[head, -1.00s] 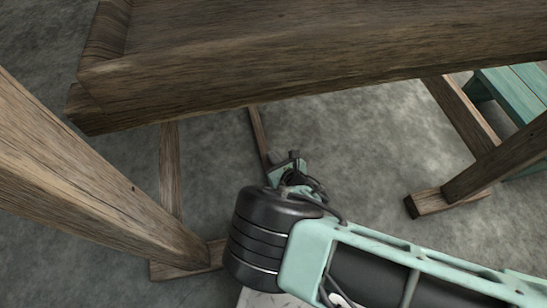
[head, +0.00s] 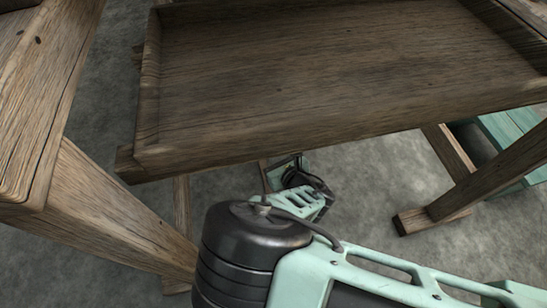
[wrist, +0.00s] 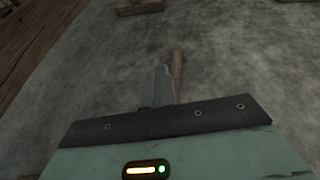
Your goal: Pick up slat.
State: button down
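A narrow brown wooden strip, which looks like the slat (wrist: 177,70), shows in the wrist view just right of a dark finger, with grey floor behind it. I cannot tell whether they touch. My gripper (wrist: 163,85) shows mostly as this one narrow finger beyond the dark-edged green housing; a second finger is not clear. In the head view my gripper (head: 292,172) is small, below the tray's front edge and partly hidden by my own arm. A short piece of thin wood (head: 264,172) shows left of it; I cannot tell whether it is the slat.
The loom's wide wooden tray (head: 330,75) overhangs the gripper area. A thick slanted beam (head: 120,215) stands at left and a footed leg (head: 455,190) at right. A teal bench (head: 508,135) is at far right. Grey floor (head: 375,180) is open between the legs.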

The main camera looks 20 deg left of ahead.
jog(key=shift+r, duration=0.15)
jog(key=shift+c, duration=2.2)
grip_release()
